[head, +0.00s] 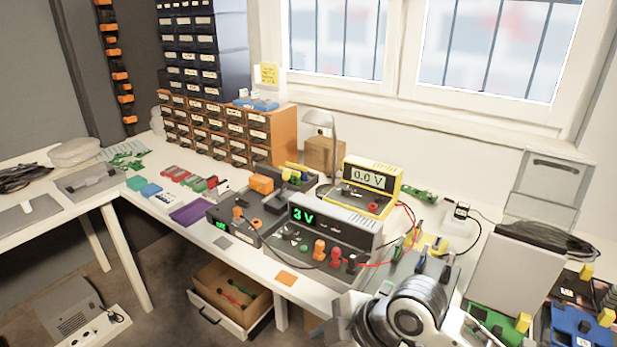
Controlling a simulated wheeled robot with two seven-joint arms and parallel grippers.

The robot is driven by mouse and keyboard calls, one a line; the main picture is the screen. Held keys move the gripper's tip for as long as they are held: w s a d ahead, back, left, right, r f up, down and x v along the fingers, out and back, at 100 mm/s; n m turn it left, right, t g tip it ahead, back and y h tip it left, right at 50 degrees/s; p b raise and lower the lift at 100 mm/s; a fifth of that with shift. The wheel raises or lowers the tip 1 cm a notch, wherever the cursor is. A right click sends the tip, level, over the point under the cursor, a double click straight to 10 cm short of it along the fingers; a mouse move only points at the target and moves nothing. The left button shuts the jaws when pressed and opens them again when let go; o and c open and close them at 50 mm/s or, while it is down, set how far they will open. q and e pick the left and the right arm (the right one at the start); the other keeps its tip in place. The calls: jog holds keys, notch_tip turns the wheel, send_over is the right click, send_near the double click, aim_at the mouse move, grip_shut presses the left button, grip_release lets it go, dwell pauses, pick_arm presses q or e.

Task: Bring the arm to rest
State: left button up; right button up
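My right arm comes in at the bottom right, its rounded white and dark links over the bench's front edge. Beyond it, two dark finger-like parts of my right gripper (434,262) stand apart with a gap between them. Nothing shows clearly held there, though yellow pieces lie just behind. The arm link hides part of the gripper. My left gripper and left arm are not in view.
Next to the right arm stand a power supply (335,235) reading 3 V and a yellow meter (367,186) with red leads. A grey panel (512,275) and green and blue boxes crowd the right. An open drawer (231,297) sticks out below the white bench.

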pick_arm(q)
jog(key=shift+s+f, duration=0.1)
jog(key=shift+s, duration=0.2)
pick_arm(e)
jog(key=s+d+f+m+t+h, duration=0.2)
jog(key=s+d+f+m+t, duration=0.2)
jog(key=s+d+f+m, duration=0.1)
jog(key=s+d+f+m+t+h, duration=0.2)
jog(key=s+d+f+m, duration=0.3)
jog(key=m, duration=0.7)
notch_tip(320, 180, down, 4)
jog(key=d+t, duration=0.1)
jog(key=d, duration=0.1)
jog(key=shift+s+d+t, duration=0.35)
jog(key=shift+d+t, duration=0.05)
